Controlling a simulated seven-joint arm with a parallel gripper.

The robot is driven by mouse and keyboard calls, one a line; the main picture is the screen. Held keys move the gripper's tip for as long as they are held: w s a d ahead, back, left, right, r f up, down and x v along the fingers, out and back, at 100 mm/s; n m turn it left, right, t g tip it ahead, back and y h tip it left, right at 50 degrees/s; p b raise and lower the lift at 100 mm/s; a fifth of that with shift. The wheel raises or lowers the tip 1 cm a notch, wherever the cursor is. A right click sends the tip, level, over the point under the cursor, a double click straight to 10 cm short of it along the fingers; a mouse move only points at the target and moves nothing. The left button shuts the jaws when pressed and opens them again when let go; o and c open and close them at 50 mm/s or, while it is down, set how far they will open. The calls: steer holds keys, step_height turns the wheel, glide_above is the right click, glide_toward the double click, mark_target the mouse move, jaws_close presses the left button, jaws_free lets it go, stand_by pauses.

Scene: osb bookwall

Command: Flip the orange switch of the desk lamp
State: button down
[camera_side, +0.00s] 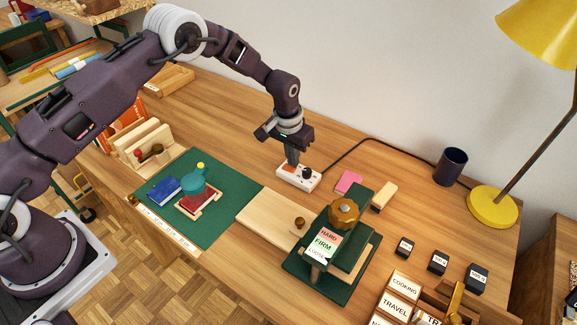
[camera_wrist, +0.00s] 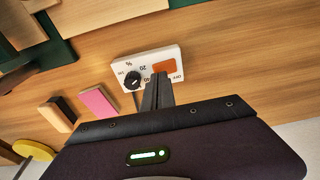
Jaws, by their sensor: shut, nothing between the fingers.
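The white switch box (camera_side: 311,181) sits on the wooden table near the wall, with a cable running to the yellow desk lamp (camera_side: 491,207). In the wrist view the box (camera_wrist: 147,58) shows the orange switch (camera_wrist: 163,66) beside the word OFF, and a black dial (camera_wrist: 132,80) at its other end. My gripper (camera_side: 292,163) is shut and empty, pointing down at the orange-switch end of the box. In the wrist view its fingertips (camera_wrist: 161,76) overlap the edge of the switch. I cannot tell whether they touch it.
A green-based press (camera_side: 340,240) with a brass knob stands in front of the box, a wooden board (camera_side: 265,212) beside it. The green mat (camera_side: 228,222) holds small items.

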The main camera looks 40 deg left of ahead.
steer(key=shift+f, duration=0.4)
steer(key=shift+r, duration=3.55)
